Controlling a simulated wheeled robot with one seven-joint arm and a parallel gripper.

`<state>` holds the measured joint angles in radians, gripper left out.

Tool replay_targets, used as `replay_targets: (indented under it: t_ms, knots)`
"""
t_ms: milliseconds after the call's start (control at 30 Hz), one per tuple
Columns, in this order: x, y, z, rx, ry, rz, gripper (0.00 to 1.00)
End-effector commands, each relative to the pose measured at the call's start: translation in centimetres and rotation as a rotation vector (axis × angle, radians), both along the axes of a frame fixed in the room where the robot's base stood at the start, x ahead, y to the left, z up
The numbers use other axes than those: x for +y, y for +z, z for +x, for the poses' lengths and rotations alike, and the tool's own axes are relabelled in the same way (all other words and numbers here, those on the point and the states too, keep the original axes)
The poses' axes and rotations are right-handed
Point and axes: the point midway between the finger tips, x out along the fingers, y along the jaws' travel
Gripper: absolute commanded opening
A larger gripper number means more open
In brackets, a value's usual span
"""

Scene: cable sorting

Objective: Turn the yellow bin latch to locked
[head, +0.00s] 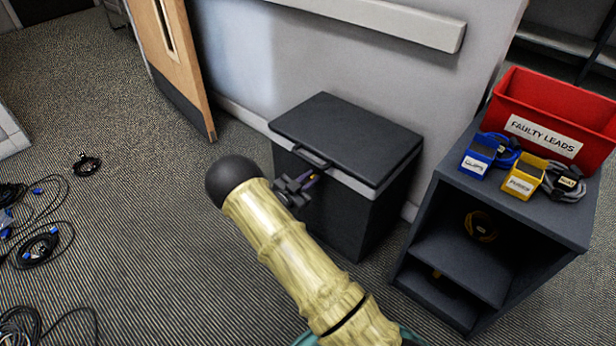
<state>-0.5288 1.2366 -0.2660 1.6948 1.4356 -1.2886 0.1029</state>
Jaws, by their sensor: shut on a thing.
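A dark grey bin (375,213) with a closed black lid (348,132) stands against the wall.
Right of the bin is a dark shelf unit (450,262). On it are a red crate (490,118) labelled FAULTY LEADS, a small blue box (477,161), a small yellow box (523,180) and coiled cables (565,181). Loose cables (36,248) lie on the floor at left.

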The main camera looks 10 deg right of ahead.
Motion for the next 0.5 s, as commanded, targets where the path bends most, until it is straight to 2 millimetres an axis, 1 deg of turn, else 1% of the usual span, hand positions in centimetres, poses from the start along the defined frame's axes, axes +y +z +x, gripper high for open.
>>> replay_targets:
  t_ms: [500]
  knots:
    - [-0.58, -0.60, -0.90, -0.389, 0.000, 0.285, 0.00]
